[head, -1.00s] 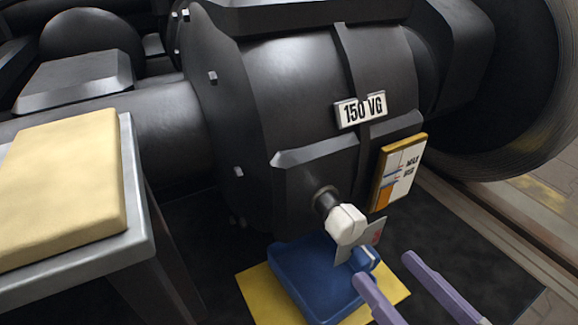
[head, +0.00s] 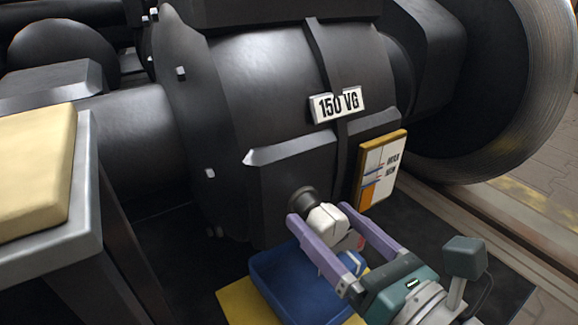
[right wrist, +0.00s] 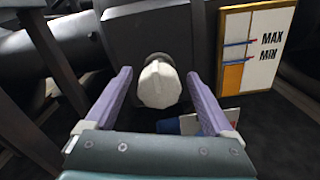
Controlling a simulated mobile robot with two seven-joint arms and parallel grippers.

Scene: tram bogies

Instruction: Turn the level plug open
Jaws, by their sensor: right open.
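The level plug (head: 325,222) is a cream-white knob on a short dark stub that sticks out of the black gearbox housing (head: 265,100). It also shows in the right wrist view (right wrist: 159,85), centred between the fingers. My right gripper (head: 318,213) is open, with its two purple fingers on either side of the plug. In the right wrist view a gap shows between each finger and the plug. My left gripper is not in view.
A blue tray (head: 290,285) stands on a yellow mat (head: 238,303) below the plug. A MAX/MIN level sign (head: 381,170) is right of it. A grey table (head: 85,190) with a tan pad (head: 35,170) is at left. A wheel (head: 520,90) stands at right.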

